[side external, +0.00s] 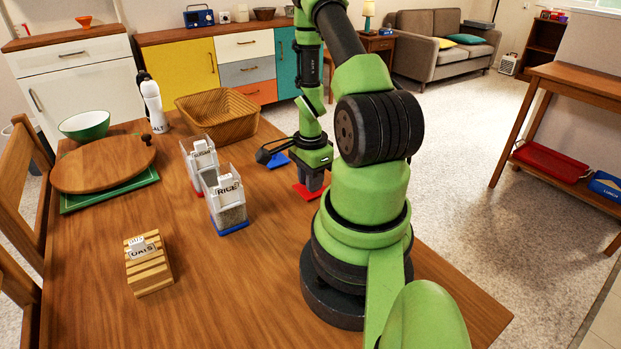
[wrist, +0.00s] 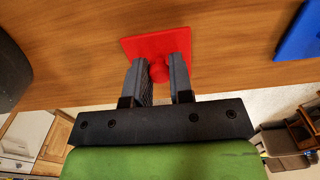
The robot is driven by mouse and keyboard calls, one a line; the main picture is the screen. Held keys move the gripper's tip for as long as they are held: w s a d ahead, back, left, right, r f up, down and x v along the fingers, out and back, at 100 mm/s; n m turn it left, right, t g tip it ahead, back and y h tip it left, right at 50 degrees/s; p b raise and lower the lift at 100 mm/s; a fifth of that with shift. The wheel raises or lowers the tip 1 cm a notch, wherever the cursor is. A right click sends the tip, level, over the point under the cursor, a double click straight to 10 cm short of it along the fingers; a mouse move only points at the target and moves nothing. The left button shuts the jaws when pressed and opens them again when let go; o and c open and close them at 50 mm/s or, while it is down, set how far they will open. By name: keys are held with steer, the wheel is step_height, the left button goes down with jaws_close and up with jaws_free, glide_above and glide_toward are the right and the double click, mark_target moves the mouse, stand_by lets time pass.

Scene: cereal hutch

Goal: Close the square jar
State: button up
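Two clear square jars stand on the table, both without lids on top. One, with a red base (side external: 197,188), carries a white label tag too small to read surely. The other, the RICE jar (side external: 231,212), has a blue base and grainy contents. A flat red square lid (side external: 304,192) with a round red knob lies under my gripper (side external: 313,182). A blue square lid (side external: 279,160) lies nearby, also partly in the wrist view (wrist: 300,35).
A wooden OATS block (side external: 149,267) stands at the front. A woven basket (side external: 217,113), white SALT bottle (side external: 152,102), round wooden board (side external: 103,165) and green bowl (side external: 85,125) are farther back. The table's middle is clear between jars and arm base.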

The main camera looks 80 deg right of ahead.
step_height(320, 180, up, 23)
steer(key=shift+r, duration=0.1)
steer(key=w+a, duration=0.3)
steer(key=w, duration=2.1)
steer(key=shift+d+f, duration=0.1)
steer(key=shift+f, duration=5.3)
steer(key=shift+f, duration=0.45)
